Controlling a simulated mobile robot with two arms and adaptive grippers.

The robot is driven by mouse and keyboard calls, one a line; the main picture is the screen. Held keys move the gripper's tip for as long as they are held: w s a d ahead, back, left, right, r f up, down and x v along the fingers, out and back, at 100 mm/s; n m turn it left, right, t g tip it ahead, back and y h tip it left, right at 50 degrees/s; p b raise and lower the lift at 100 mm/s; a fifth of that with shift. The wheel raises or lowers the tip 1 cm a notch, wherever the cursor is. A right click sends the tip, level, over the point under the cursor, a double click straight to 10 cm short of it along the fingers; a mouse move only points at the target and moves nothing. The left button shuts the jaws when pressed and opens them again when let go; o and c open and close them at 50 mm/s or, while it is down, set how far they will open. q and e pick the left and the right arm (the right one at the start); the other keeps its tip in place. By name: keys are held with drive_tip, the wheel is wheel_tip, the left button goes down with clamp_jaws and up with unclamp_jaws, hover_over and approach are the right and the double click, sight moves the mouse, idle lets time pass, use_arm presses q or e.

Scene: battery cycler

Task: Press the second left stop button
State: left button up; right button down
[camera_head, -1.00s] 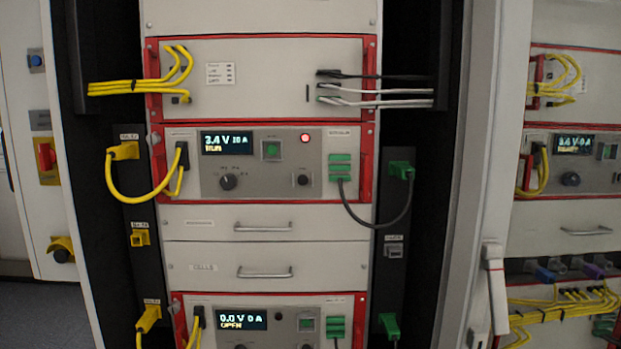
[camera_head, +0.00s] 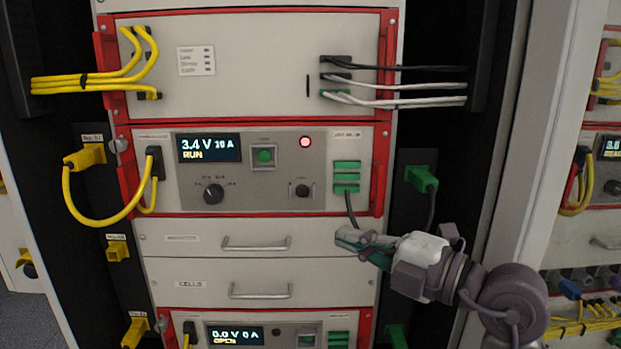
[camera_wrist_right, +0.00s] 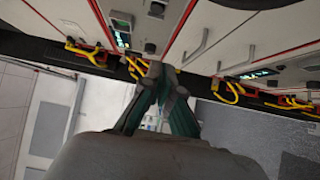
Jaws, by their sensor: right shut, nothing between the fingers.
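The red-framed cycler unit (camera_head: 255,195) in the head view has a display (camera_head: 208,149) reading 3.4 V 10 A RUN. Right of the display sits a square green button (camera_head: 264,156), and further right a lit red round light or button (camera_head: 305,142). I cannot tell which control is the stop button. A lower unit's display (camera_head: 236,335) reads 0.0 V 0 A OPEN. My right gripper (camera_head: 341,240) is shut and empty, in front of the upper drawer, below the green connectors; its fingers (camera_wrist_right: 163,72) also show in the right wrist view. My left gripper is not in view.
Yellow cables (camera_head: 110,215) loop at the left side of the unit. Two drawers with handles (camera_head: 256,243) lie below. Another rack (camera_head: 601,215) stands at the right.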

wheel_tip(320, 180, up, 2)
drive_tip(key=d+t+h, duration=0.1)
drive_tip(key=p, duration=0.4)
approach(296, 192)
drive_tip(key=shift+m, duration=0.3)
drive_tip(key=x, duration=0.5)
drive_tip(key=shift+s+a+r, duration=0.15)
drive_tip(key=shift+s+a, duration=0.1)
drive_tip(key=shift+a, duration=0.3)
drive_tip(key=shift+w+d, duration=0.1)
drive_tip(key=shift+w, duration=0.55)
